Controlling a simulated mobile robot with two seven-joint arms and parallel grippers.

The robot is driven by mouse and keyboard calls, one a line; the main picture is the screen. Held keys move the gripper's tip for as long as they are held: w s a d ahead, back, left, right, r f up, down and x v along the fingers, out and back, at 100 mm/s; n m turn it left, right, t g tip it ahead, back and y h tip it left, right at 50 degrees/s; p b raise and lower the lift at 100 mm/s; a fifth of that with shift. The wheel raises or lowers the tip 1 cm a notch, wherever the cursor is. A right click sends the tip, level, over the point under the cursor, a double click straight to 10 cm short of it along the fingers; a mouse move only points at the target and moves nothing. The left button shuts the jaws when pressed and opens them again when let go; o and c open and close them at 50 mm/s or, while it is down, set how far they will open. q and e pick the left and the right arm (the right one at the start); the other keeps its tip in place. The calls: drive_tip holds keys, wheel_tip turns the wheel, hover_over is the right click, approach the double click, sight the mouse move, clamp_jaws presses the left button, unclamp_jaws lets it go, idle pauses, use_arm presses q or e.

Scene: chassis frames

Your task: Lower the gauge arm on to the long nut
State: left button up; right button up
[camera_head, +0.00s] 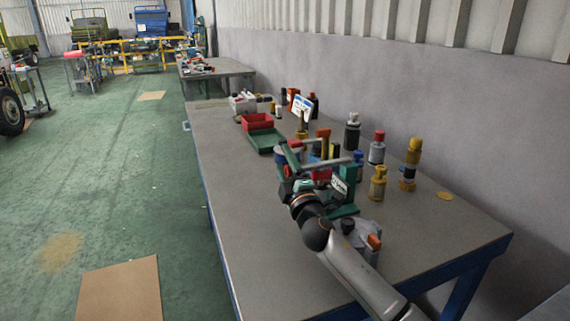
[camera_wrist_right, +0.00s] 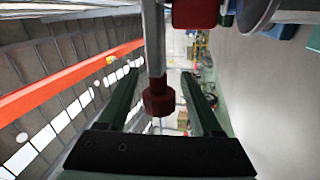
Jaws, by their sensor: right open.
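A green gauge stand (camera_head: 345,183) stands on the bench, with a grey gauge arm (camera_head: 332,162) reaching left from its top, about level. My right gripper (camera_head: 288,158) is at the arm's left end, its fingers pointing away from my arm. In the right wrist view, the grey arm with a dark red knob (camera_wrist_right: 158,97) on its end lies between the two green fingers, with gaps at both sides. The right gripper (camera_wrist_right: 160,75) is open there. A red part (camera_head: 322,174) shows under the arm; I cannot tell the long nut for sure. My left gripper is out of view.
Bottles and fittings, such as a brass-coloured one (camera_head: 378,184) and a grey one with a red top (camera_head: 377,148), stand right of the stand. A red bin (camera_head: 258,122) and a green tray (camera_head: 262,141) lie behind. The bench's front left (camera_head: 250,225) is clear.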

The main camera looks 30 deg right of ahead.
drive_tip(key=shift+r, duration=0.1)
use_arm(q)
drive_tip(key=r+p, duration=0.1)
drive_tip(key=p, duration=0.1)
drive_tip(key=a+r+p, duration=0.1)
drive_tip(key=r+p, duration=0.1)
drive_tip(key=p, duration=0.1)
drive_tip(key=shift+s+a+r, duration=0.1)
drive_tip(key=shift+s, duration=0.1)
use_arm(e)
drive_tip(key=s+a+r, duration=0.6)
drive_tip(key=s+r, duration=0.6)
drive_tip(key=shift+s+r, duration=0.35)
drive_tip(key=shift+r, duration=0.05)
